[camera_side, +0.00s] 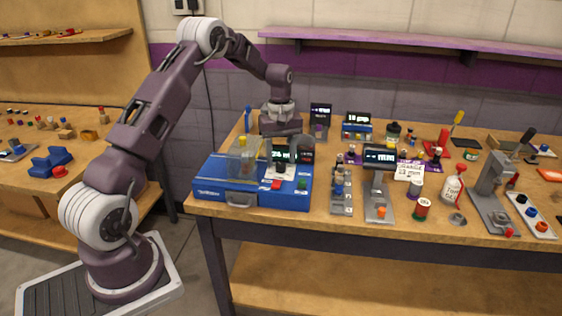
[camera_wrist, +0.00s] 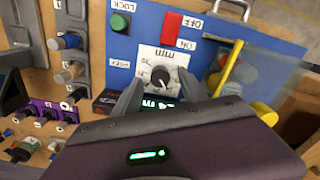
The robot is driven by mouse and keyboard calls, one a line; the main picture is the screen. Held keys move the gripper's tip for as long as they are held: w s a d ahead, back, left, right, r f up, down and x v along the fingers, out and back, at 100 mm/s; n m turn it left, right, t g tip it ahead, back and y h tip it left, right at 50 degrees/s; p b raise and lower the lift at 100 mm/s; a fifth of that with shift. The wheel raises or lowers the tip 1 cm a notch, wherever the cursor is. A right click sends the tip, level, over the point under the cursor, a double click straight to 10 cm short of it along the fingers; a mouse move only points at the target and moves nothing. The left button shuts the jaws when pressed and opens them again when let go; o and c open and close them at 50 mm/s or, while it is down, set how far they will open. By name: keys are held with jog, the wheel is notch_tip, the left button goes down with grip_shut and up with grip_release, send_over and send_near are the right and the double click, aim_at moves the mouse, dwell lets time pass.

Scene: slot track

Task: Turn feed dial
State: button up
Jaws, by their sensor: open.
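The feed dial (camera_wrist: 160,77) is a dark round knob with a white pointer mark, on a white scale plate marked "mm" in the wrist view. It sits on the blue machine (camera_wrist: 130,70), which in the side view is a blue box (camera_side: 208,192) at the table's left end. My gripper (camera_wrist: 158,88) is open, its two grey fingers on either side of the dial's near edge; I cannot tell whether they touch it. In the side view my gripper (camera_side: 279,143) points down over the machine and largely hides the dial. A lit green readout below the dial is partly covered.
A red rocker switch (camera_wrist: 172,26) marked OFF and ON and a green LOCK button (camera_wrist: 120,21) sit beyond the dial. A clear guard with a yellow bar (camera_wrist: 231,68) stands close on the right. Several stations fill the table to the machine's right.

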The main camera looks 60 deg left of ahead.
jog(key=shift+f, duration=0.8)
grip_shut()
jog(key=shift+m, duration=0.3)
jog(key=m, duration=0.3)
jog(key=shift+m, duration=2)
jog(key=shift+r, duration=0.1)
grip_release()
